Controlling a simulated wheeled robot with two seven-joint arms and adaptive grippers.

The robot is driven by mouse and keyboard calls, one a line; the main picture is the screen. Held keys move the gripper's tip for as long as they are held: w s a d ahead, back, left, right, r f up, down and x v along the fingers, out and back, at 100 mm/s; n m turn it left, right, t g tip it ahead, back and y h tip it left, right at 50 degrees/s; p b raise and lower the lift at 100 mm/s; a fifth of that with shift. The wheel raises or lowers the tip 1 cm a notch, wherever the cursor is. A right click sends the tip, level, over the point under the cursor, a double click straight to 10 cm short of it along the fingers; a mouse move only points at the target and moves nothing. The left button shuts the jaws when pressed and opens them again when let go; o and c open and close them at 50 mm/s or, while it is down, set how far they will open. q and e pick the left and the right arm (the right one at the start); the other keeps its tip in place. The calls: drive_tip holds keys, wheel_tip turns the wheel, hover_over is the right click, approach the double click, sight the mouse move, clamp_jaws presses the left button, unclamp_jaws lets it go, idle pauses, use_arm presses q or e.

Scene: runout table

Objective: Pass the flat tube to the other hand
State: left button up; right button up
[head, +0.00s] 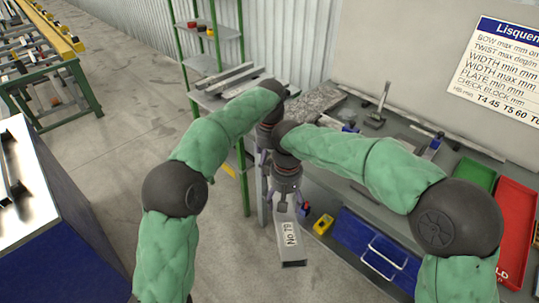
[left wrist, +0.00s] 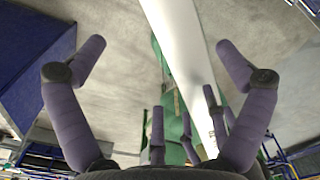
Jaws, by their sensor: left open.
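The flat tube (head: 291,254), a pale grey bar labelled "No 79", hangs tilted below my right gripper (head: 284,204) in the head view. The right fingers are around its upper end and appear shut on it. My left gripper (head: 264,165) is just behind and left of the right one, partly hidden by the arms. In the left wrist view the left fingers (left wrist: 161,45) are spread wide and empty. The tube (left wrist: 185,50) passes between them as a long white bar, nearer the right finger; contact cannot be told. The right gripper's fingers show lower down, beside the tube.
A workbench (head: 400,133) stands behind and right, with a blue bin (head: 360,243), red tray (head: 515,220) and green tray (head: 474,174). A yellow device (head: 322,224) is beside the tube. A green rack (head: 213,60) stands behind.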

use_arm(q)
wheel_tip(320, 180, down, 10)
drive_tip(key=shift+r, duration=0.1)
use_arm(e)
drive_tip(key=shift+w+r, duration=0.1)
use_arm(q)
drive_tip(key=shift+a, duration=0.1)
drive_tip(key=c, duration=1.5)
use_arm(e)
drive_tip(key=shift+o, duration=0.2)
drive_tip(key=shift+d, duration=0.1)
use_arm(q)
drive_tip(key=shift+r, duration=0.1)
use_arm(e)
drive_tip(key=o, duration=1.6)
drive_tip(key=shift+o, duration=0.7)
